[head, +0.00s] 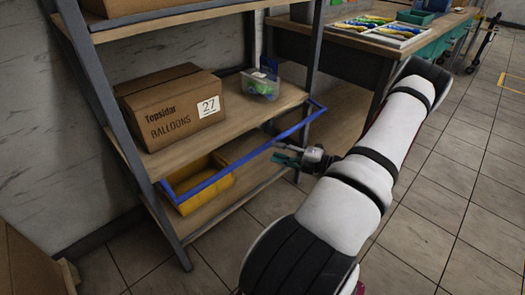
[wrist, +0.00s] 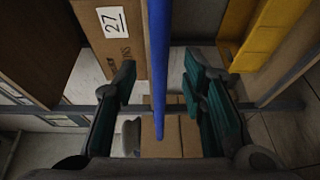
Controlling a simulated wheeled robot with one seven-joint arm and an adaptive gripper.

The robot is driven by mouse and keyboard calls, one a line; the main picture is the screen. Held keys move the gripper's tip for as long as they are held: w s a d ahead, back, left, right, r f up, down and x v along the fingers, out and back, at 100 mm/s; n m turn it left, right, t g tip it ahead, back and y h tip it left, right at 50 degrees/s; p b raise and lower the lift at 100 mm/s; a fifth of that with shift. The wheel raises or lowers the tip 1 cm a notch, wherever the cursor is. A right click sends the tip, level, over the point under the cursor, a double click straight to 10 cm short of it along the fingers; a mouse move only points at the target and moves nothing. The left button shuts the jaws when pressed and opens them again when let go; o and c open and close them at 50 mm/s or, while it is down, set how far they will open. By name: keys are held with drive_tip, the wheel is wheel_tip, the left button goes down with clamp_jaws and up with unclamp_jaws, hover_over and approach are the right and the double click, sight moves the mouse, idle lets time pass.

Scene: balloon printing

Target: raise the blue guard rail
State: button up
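The blue guard rail (head: 240,156) runs across the front of the shelf rack, from the left post to the right post. It sits below the front edge of the middle shelf, in front of the lower shelf. My gripper (head: 278,156) is just in front of the rail, near its right half. In the wrist view the rail (wrist: 158,70) passes between the two spread fingers of my gripper (wrist: 161,78). The fingers are open and I see no contact with the rail. I cannot tell how deep the rail lies between them.
A cardboard balloon box (head: 170,108) and a clear bin (head: 261,86) stand on the middle shelf. A yellow bin (head: 205,183) is on the lower shelf behind the rail. A workbench (head: 340,48) stands behind right.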

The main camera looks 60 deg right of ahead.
sight(263, 148)
drive_tip(key=w, duration=0.2)
drive_tip(key=w+b, duration=0.1)
drive_tip(key=w, duration=0.1)
drive_tip(key=w+a, duration=0.1)
drive_tip(key=w, duration=0.1)
clamp_jaws()
